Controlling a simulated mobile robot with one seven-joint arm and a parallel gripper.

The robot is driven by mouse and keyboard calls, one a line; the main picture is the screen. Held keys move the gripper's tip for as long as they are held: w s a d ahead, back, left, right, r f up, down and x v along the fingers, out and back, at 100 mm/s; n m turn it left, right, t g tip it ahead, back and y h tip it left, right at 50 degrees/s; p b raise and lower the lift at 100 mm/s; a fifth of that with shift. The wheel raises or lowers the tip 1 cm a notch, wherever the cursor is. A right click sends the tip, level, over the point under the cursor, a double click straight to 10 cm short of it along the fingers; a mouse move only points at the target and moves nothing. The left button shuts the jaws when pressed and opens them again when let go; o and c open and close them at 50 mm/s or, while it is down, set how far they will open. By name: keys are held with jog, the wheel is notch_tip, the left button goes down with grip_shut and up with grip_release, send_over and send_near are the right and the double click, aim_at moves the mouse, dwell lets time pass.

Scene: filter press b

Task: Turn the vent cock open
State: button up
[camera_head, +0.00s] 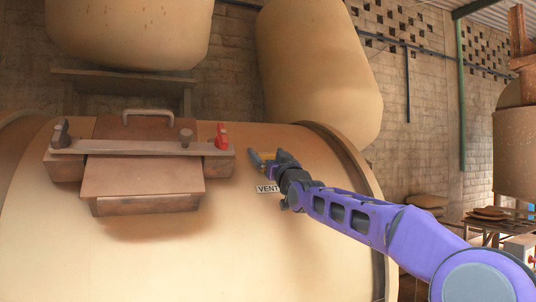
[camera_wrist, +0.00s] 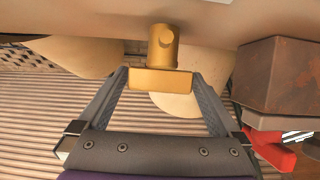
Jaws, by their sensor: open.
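The vent cock (camera_wrist: 162,40) is a brass-coloured fitting on the tank, with a short round body and a flat crossbar handle (camera_wrist: 160,79). My gripper (camera_wrist: 160,76) is open in the wrist view, one finger on each side of the handle. Gaps show between the fingers and the handle ends, and I cannot tell any contact. In the head view my gripper (camera_head: 268,157) is at the tank's upper right, just above the VENT label (camera_head: 267,189), and mostly hides the cock.
The large cream tank (camera_head: 270,255) fills the foreground. A rusty hatch (camera_head: 142,178) with a red knob (camera_head: 222,135) stands left of my gripper; the red part (camera_wrist: 272,152) also shows at the wrist view's lower right. Another cream vessel (camera_head: 318,70) rises behind.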

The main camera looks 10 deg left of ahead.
jog(key=c, duration=1.1)
jog(key=shift+c, duration=0.2)
jog(key=shift+s+a+m+t+h, duration=0.1)
jog(key=shift+m+t+h, duration=0.4)
jog(key=shift+m+h, duration=0.7)
jog(key=shift+m, duration=0.1)
jog(key=shift+r+m+t+h+p, duration=0.15)
jog(key=shift+m+t+h+p, duration=0.6)
jog(key=shift+m+h, duration=1.6)
jog(key=m+h, duration=0.5)
jog(key=shift+t+h, duration=0.25)
jog(key=shift+d+m+g+h, duration=0.25)
jog(key=shift+m+g+h, duration=0.45)
jog(key=shift+m+h, duration=1.45)
jog(key=shift+h, duration=0.05)
